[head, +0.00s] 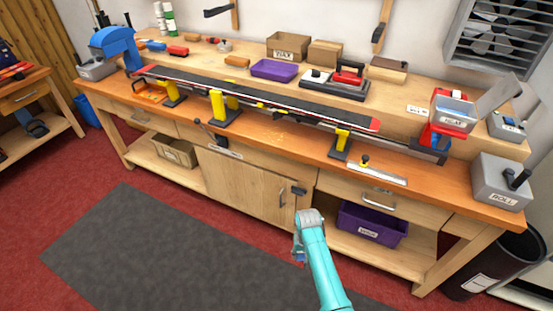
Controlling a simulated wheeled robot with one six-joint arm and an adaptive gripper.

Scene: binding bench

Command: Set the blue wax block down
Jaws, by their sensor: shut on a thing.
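My teal arm (322,265) rises from the bottom edge, with its grey joint (310,217) in front of the cabinet door. My gripper cannot be made out, and neither can anything held in it. A small bluish part (299,251) shows beside the arm, too small to identify. A small blue block (157,46) lies at the back left of the bench near a red block (178,50); I cannot tell whether it is the task's wax block.
A ski (260,96) lies along the bench on yellow supports (218,105). Behind it are a purple tray (274,70), a WAX box (288,46) and an iron (347,73). A grey ROLL box (500,181) stands at the right end. The front strip is partly clear.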

